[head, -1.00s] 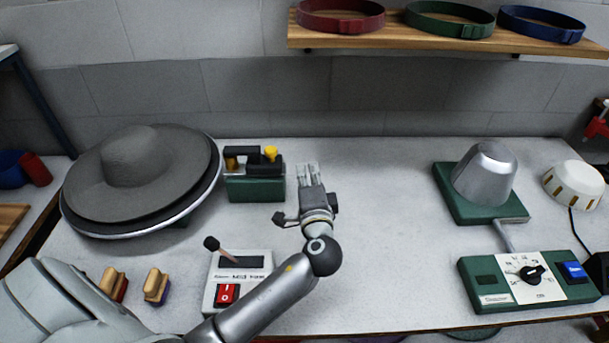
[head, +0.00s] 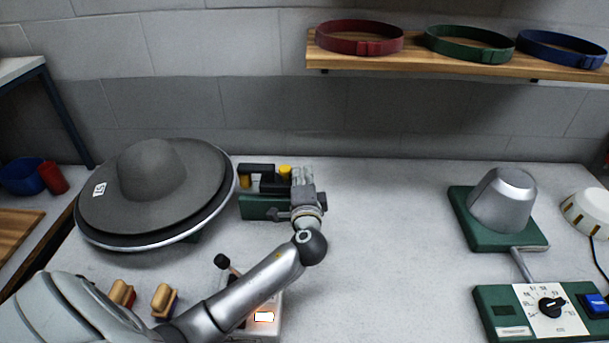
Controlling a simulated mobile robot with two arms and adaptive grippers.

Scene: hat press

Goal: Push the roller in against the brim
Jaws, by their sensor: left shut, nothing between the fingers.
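A grey wide-brimmed hat (head: 158,175) with a small white label (head: 99,190) sits on a round, pale-rimmed plate at the left. Right beside its brim stands the roller unit, a green base (head: 259,207) with a black top (head: 257,170) and yellow parts. Whether the roller touches the brim cannot be told. My left gripper (head: 302,174) is shut and empty at the right end of the roller unit, partly covering it. Contact between them cannot be made out. My right gripper is out of view.
A control box with a lit switch (head: 264,317) lies under my left forearm, a black-knobbed lever (head: 222,261) beside it. Two wooden-handled pieces (head: 164,300) stand at the front left. A metal block (head: 503,200) and a dial box (head: 550,308) are at the right. The middle table is clear.

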